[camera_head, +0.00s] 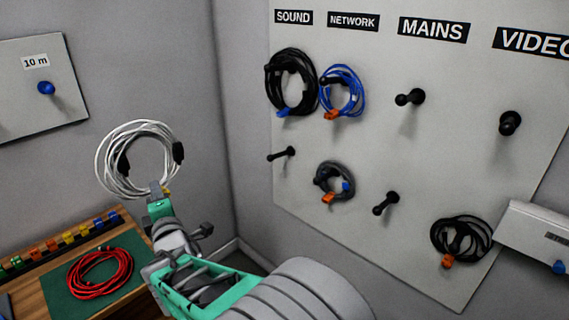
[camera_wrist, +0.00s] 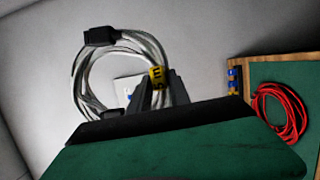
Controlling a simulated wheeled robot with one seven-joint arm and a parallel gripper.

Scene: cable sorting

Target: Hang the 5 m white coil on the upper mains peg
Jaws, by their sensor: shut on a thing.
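The white coil (camera_head: 103,163) is held up in the air to the left of the pegboard, with black plugs on it. In the wrist view the white coil (camera_wrist: 84,82) carries a yellow tag (camera_wrist: 157,78) with partly legible dark print. My gripper (camera_head: 160,190) is shut on the coil's lower edge; it also shows in the wrist view (camera_wrist: 150,95). The upper mains peg (camera_head: 409,97) is a bare black peg below the MAINS label (camera_head: 432,29). The lower mains peg (camera_head: 385,203) is also bare. The coil is well apart from both pegs.
The pegboard (camera_head: 370,150) holds a black coil (camera_head: 270,85), a blue coil (camera_head: 360,92), a grey coil (camera_head: 318,182) and a lower-right black coil (camera_head: 438,238). A red coil (camera_head: 75,283) lies on a green mat (camera_head: 58,305). A 10 m panel (camera_head: 15,85) hangs left.

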